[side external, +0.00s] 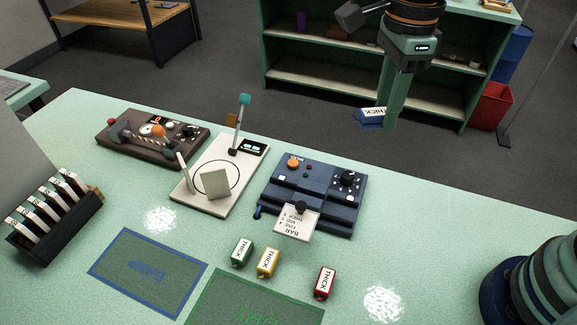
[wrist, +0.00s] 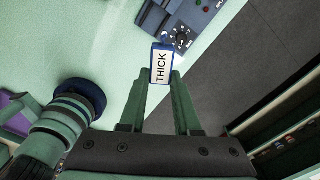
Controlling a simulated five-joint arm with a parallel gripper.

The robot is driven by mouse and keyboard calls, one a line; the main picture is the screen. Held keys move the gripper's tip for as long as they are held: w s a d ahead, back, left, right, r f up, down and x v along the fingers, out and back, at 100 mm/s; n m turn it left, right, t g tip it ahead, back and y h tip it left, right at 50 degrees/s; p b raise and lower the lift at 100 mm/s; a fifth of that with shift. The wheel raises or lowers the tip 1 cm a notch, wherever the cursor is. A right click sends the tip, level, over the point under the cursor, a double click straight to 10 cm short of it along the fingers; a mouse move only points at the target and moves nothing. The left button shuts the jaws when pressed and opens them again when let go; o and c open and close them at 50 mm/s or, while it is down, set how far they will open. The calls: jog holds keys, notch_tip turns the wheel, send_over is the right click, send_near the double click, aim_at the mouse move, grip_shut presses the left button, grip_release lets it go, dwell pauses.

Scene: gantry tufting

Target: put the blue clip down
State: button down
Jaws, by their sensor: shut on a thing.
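The blue clip (side external: 372,118) has a white label reading THICK and is held up in the air, above and behind the blue machine. It also shows in the wrist view (wrist: 161,65), between the fingertips. My gripper (side external: 385,117) is shut on it, fingers pointing down. In the wrist view my gripper (wrist: 160,78) has one green finger on each side of the clip. A green clip (side external: 242,251), a yellow clip (side external: 267,263) and a red clip (side external: 324,283), each labelled THICK, lie on the green table (side external: 440,240).
The blue machine (side external: 318,190) has a card (side external: 296,222) at its front. A cream device (side external: 190,193) and a brown device (side external: 140,142) stand left. A dark rack (side external: 40,240) holds several cards. Blue-outlined (side external: 118,232) and green-outlined (side external: 205,302) areas are at the front. The right tabletop is mostly clear.

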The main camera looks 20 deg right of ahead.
aim_at(347, 214)
jog(key=s+a+m, duration=0.2)
jog(key=a+m, duration=0.2)
jog(key=m, duration=0.2)
jog(key=f, duration=1.9)
jog(key=shift+w, duration=0.2)
jog(key=shift+f, duration=0.4)
